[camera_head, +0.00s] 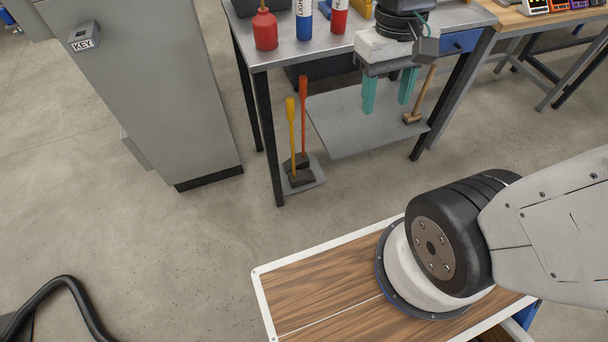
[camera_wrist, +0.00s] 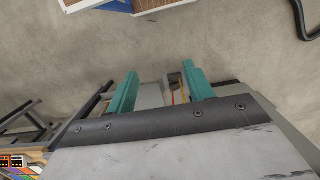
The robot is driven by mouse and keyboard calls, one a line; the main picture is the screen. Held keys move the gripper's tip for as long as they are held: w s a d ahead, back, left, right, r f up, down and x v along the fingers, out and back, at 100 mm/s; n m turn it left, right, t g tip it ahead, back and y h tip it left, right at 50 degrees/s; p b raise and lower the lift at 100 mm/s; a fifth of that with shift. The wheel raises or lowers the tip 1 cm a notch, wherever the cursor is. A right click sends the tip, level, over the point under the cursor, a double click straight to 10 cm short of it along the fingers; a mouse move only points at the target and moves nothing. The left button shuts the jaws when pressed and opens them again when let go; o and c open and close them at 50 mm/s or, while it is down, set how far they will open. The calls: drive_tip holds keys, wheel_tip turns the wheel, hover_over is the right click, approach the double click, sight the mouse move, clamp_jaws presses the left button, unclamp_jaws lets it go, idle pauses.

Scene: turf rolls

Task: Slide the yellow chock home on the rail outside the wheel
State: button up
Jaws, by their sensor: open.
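My gripper (camera_head: 386,107) is open and empty, with two teal fingers pointing down in front of the steel workbench. The fingers also show in the wrist view (camera_wrist: 160,72). A yellow upright handle (camera_head: 291,122) rises from a dark wedge-like block (camera_head: 301,178) on a low grey plate, left of my gripper and well apart from it. It may be the yellow chock. A similar piece with an orange-red handle (camera_head: 303,112) stands just behind it. In the wrist view, thin yellow and red strips show between the fingers. I can make out no wheel or rail.
The steel workbench (camera_head: 283,50) carries a red bottle (camera_head: 265,30) and cans; its legs frame a lower shelf (camera_head: 350,135) with a mallet (camera_head: 413,116). A grey cabinet (camera_head: 150,90) stands left. A black hose (camera_head: 75,290) lies lower left. The floor between is clear.

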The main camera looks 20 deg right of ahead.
drive_tip(key=w+d+f, duration=0.2)
drive_tip(key=w+f, duration=0.8)
drive_tip(key=f, duration=0.2)
drive_tip(key=n+t+y, duration=0.3)
drive_tip(key=t+y, duration=0.1)
drive_tip(key=t, duration=1.5)
approach(293, 105)
drive_tip(key=x, duration=1.1)
drive_tip(key=shift+w+a, duration=0.2)
clamp_jaws()
drive_tip(key=shift+r, duration=0.15)
